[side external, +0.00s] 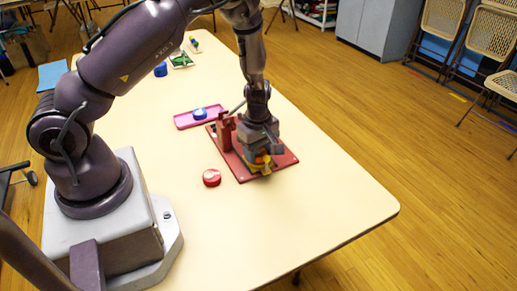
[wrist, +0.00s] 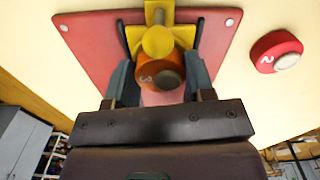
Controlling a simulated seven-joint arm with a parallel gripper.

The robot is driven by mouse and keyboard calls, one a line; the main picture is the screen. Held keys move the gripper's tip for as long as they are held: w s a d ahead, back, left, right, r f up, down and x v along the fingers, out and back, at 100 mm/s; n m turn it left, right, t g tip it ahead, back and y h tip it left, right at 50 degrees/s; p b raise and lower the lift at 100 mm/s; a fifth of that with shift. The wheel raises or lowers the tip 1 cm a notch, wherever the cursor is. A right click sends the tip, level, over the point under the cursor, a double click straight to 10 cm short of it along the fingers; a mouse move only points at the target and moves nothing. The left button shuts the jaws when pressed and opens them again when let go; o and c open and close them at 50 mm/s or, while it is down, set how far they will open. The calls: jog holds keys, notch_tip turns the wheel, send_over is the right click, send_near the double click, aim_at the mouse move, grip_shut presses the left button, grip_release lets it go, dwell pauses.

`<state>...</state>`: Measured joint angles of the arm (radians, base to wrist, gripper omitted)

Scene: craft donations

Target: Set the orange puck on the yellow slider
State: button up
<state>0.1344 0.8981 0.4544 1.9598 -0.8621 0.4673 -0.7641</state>
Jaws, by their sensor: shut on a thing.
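The orange puck (wrist: 148,74), with a dark number and a grey knob, is between the fingers of my gripper (wrist: 158,78) in the wrist view. My gripper is shut on it. The yellow slider (wrist: 158,41) shows just beyond the puck and partly behind it, on the red board (wrist: 90,42). In the side view my gripper (side external: 262,157) is low over the front part of the red board (side external: 284,161), with some yellow of the slider (side external: 266,169) below it. I cannot tell whether puck and slider touch.
A red puck (side external: 211,178) lies on the table left of the board. A red upright block (side external: 223,132) stands on the board beside my gripper. The table's front right is clear.

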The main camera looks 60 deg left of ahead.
aim_at(258, 152)
jog(key=shift+f, duration=0.2)
jog(key=o, duration=0.6)
jog(key=shift+o, duration=0.2)
notch_tip(258, 152, up, 11)
dwell(0.6)
jog(key=shift+s, duration=0.1)
